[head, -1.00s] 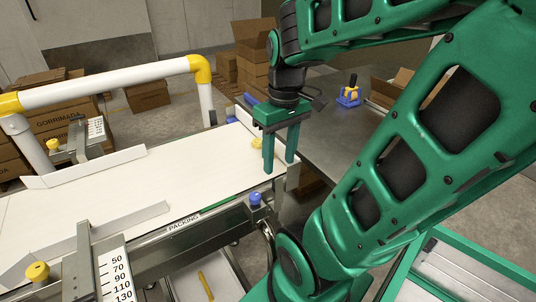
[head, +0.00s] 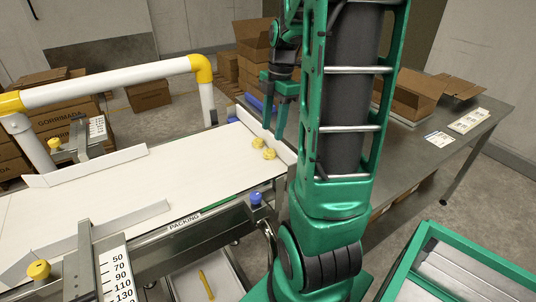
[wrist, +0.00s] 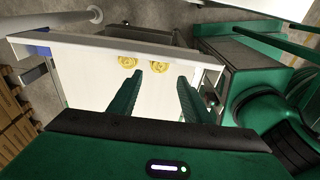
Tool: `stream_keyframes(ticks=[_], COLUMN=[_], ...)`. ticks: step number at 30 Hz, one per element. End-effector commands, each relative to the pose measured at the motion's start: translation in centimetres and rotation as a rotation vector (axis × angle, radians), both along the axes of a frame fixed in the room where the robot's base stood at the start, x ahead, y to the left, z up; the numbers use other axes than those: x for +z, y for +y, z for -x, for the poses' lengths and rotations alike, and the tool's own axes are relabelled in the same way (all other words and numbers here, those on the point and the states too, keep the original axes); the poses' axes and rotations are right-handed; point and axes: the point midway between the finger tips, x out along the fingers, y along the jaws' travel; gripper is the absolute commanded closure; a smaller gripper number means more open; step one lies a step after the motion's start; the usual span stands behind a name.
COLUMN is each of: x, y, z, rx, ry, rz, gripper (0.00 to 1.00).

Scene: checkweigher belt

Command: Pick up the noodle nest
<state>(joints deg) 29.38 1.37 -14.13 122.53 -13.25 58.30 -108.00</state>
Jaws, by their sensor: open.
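Two round yellow noodle nests lie side by side near the end of the white belt. In the head view one nest (head: 257,143) is a little farther off than the other nest (head: 269,154). The wrist view shows one nest (wrist: 127,62) above the left fingertip and the other nest (wrist: 160,65) above the gap between the fingers. My green gripper (head: 274,132) is open and empty. It hangs over the far end of the belt, beyond the nests in the head view. It shows in the wrist view (wrist: 160,76), its fingers apart from both nests.
The white belt (head: 120,193) has a low end plate (head: 266,135) beside the nests. A grey steel table (head: 440,150) with an open carton (head: 412,95) stands to the right. A white and yellow pipe frame (head: 110,83) arches over the belt's far side.

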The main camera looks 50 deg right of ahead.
Motion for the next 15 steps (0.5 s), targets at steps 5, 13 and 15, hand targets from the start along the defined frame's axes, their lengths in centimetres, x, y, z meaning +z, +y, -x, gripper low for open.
stream_keyframes(ticks=[5, 13, 15], x=[-2.5, -4.4, -5.4], y=[0.3, 0.4, 0.5], z=[0.0, -0.1, -0.1], rx=[-0.001, -0.003, -0.003], ry=[0.002, 0.002, 0.004], rz=[-0.001, -0.001, -0.002], gripper=[0.56, 0.56, 0.56])
